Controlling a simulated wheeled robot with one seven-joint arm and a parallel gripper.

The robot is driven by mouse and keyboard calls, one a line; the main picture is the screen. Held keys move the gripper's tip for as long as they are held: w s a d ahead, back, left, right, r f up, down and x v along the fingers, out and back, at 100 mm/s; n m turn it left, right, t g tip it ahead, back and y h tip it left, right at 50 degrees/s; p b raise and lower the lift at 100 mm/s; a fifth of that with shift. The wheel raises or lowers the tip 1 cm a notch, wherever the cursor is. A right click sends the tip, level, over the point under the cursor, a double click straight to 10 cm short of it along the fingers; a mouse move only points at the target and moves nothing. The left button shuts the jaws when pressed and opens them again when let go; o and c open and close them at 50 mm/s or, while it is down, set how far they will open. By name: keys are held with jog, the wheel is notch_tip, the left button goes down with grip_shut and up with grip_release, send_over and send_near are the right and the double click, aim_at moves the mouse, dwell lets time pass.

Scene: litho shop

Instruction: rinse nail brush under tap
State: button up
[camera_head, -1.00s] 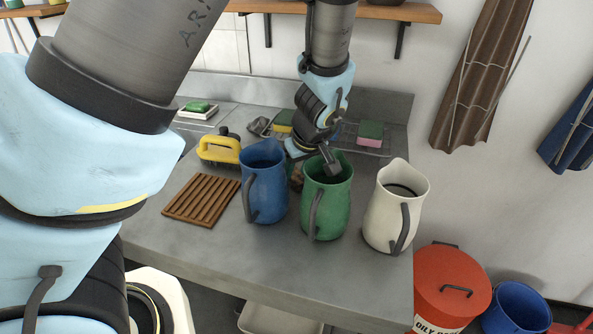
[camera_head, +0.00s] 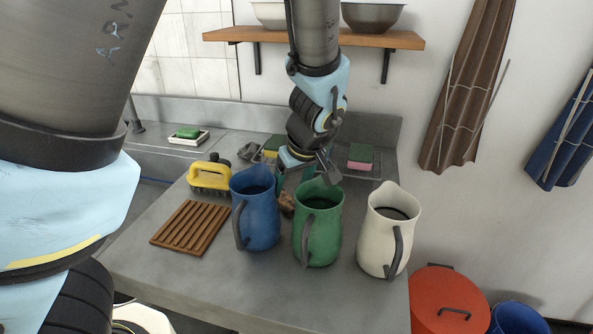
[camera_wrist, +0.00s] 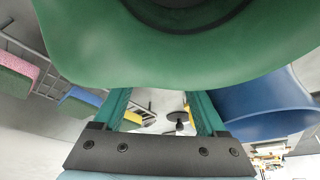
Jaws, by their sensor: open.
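A yellow-handled brush with dark bristles (camera_head: 209,177) stands on the counter left of the blue jug. A small brown object (camera_head: 287,204), perhaps a wooden nail brush, is partly hidden between the blue and green jugs; I cannot tell which is the nail brush. A dark upright fitting (camera_head: 136,116) at the far left may be part of the tap. My gripper (camera_head: 306,172) is behind the green jug's rim, partly hidden. In the wrist view its teal fingers (camera_wrist: 159,108) are apart with nothing seen held between them; the green jug fills the top.
A blue jug (camera_head: 256,222), green jug (camera_head: 318,235) and cream jug (camera_head: 378,250) stand close in front of my gripper. A slatted wooden rack (camera_head: 194,227) lies left. Sponges (camera_head: 361,153) sit behind on a wire rack. A shelf (camera_head: 395,39) hangs above. The front counter is clear.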

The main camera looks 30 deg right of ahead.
jog(key=v, duration=0.7)
